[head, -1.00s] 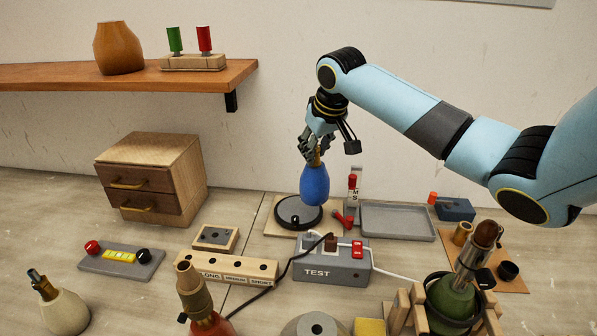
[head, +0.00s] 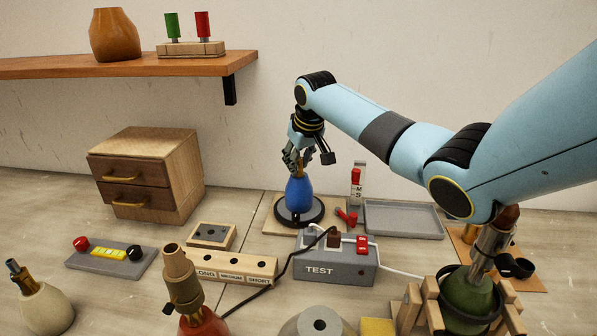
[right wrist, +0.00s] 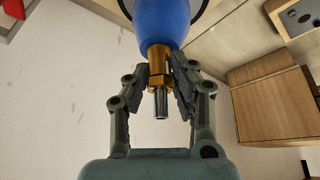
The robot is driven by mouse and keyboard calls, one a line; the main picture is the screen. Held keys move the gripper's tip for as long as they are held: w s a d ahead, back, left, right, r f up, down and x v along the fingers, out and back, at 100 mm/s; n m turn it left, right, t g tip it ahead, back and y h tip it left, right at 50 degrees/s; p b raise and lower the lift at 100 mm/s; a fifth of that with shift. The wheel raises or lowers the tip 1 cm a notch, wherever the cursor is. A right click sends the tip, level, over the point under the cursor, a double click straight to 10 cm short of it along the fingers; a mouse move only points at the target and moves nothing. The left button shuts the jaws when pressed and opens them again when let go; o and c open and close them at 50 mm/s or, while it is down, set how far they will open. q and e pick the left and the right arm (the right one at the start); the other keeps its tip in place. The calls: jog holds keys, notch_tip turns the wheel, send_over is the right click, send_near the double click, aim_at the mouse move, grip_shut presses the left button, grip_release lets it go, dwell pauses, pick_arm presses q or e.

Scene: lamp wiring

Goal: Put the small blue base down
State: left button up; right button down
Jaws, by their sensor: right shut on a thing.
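The small blue base (head: 299,195) is a blue bottle-shaped body with a brass neck. In the head view it stands upright on or just over the round black disc (head: 284,217); I cannot tell whether it touches. My right gripper (head: 299,166) is above it, shut on its brass neck. In the right wrist view the blue base (right wrist: 162,22) is at the top, and its brass neck (right wrist: 160,68) sits between the fingers of my right gripper (right wrist: 160,85). My left gripper is not in view.
The grey TEST box (head: 338,262) with a cable stands in front of the disc. A grey tray (head: 403,220) lies to the right, and a wooden drawer box (head: 146,173) stands to the left. A shelf (head: 130,68) hangs at the upper left. Other lamp bases stand along the front.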

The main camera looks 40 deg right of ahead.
jog(key=shift+r, duration=0.2)
jog(key=shift+f, duration=0.1)
jog(key=c, duration=1.1)
grip_release()
jog(key=shift+f, duration=0.1)
jog(key=shift+c, duration=0.2)
jog(key=p+v, duration=0.6)
jog(key=v, duration=0.6)
jog(key=shift+p, duration=0.3)
jog(key=shift+s, duration=0.1)
